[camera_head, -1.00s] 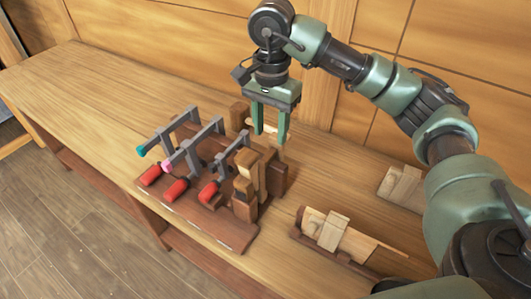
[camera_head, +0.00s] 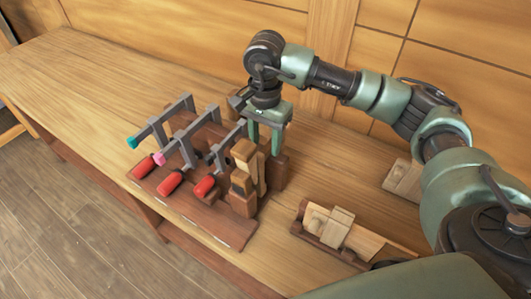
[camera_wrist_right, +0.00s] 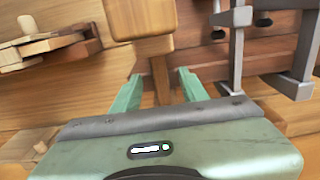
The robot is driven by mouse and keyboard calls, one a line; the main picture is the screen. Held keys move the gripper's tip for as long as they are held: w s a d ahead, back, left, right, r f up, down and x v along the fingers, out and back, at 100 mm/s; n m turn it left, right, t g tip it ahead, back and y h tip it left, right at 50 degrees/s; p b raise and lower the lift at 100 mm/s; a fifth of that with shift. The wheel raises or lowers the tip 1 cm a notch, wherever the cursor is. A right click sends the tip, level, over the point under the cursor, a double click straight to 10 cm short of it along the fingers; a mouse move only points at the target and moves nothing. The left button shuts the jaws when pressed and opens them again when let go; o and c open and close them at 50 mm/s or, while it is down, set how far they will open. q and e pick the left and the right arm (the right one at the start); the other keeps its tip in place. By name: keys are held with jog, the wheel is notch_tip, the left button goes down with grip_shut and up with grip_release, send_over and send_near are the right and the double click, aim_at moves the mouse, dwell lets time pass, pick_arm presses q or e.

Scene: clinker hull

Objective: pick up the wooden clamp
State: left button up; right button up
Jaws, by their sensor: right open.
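The wooden clamp (camera_head: 244,172) stands at the right end of a dark brown rack (camera_head: 215,225), with pale and darker wooden blocks. My right gripper (camera_head: 265,147) points down just behind its upper part, open, with its green fingers apart. In the right wrist view, a wooden block (camera_wrist_right: 142,22) and a narrower wooden upright (camera_wrist_right: 159,75) appear ahead of and between the open fingers (camera_wrist_right: 158,80). I cannot tell whether the fingers touch the wood. The lower part of the clamp is partly hidden among the rack's blocks. My left gripper is not in view.
Several grey metal clamps with red handles (camera_head: 170,183) sit on the rack left of the wooden clamp. A wooden assembly in a dark cradle (camera_head: 335,228) lies to the right, with another wooden piece (camera_head: 403,178) behind it. The bench (camera_head: 85,90) is clear at left.

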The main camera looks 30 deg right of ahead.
jog(key=shift+w+d+f, duration=0.1)
jog(key=shift+f, duration=0.8)
grip_shut()
jog(key=shift+r, duration=0.15)
dwell(0.6)
